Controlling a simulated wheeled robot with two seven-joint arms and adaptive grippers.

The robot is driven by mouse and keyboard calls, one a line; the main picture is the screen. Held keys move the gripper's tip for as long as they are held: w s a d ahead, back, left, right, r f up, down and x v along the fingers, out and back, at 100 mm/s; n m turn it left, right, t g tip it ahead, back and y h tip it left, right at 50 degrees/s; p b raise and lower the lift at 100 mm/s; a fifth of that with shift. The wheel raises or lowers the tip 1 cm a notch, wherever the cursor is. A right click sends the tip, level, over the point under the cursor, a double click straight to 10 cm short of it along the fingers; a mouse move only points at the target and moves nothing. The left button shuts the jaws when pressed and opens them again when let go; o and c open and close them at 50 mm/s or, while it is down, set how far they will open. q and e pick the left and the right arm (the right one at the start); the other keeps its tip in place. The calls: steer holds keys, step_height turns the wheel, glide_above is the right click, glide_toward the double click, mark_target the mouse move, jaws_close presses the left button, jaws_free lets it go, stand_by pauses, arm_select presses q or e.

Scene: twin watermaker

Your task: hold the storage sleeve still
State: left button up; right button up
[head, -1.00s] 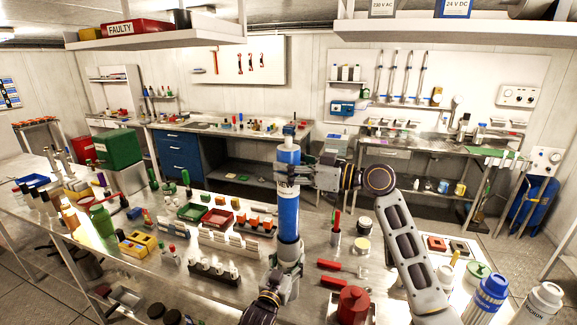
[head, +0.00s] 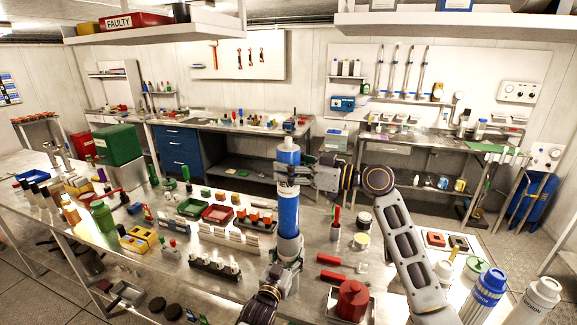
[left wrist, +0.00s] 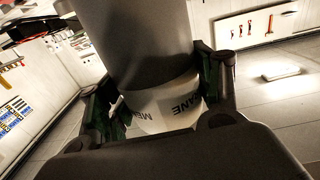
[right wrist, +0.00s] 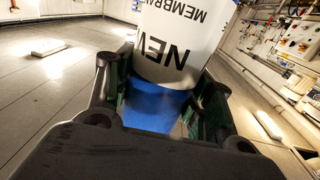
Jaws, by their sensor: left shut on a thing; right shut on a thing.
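The grey storage sleeve (head: 290,248) stands upright over the front bench, with my left gripper (head: 284,275) shut around it from below. In the left wrist view the sleeve (left wrist: 140,40) fills the top, with a white lettered band (left wrist: 165,108) between the fingers (left wrist: 158,92). A blue cylinder (head: 289,208) with a white label reading NEW rises from the sleeve's top, its lower end hidden. My right gripper (head: 290,178) is shut on the cylinder near its label. The right wrist view shows the white label (right wrist: 180,35) and blue body (right wrist: 155,108) between its fingers.
Blue-capped (head: 487,290) and white (head: 538,303) bottles stand at the front right.

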mark_target(289, 202)
steer(key=shift+f, duration=5.65)
stand_by(2.3)
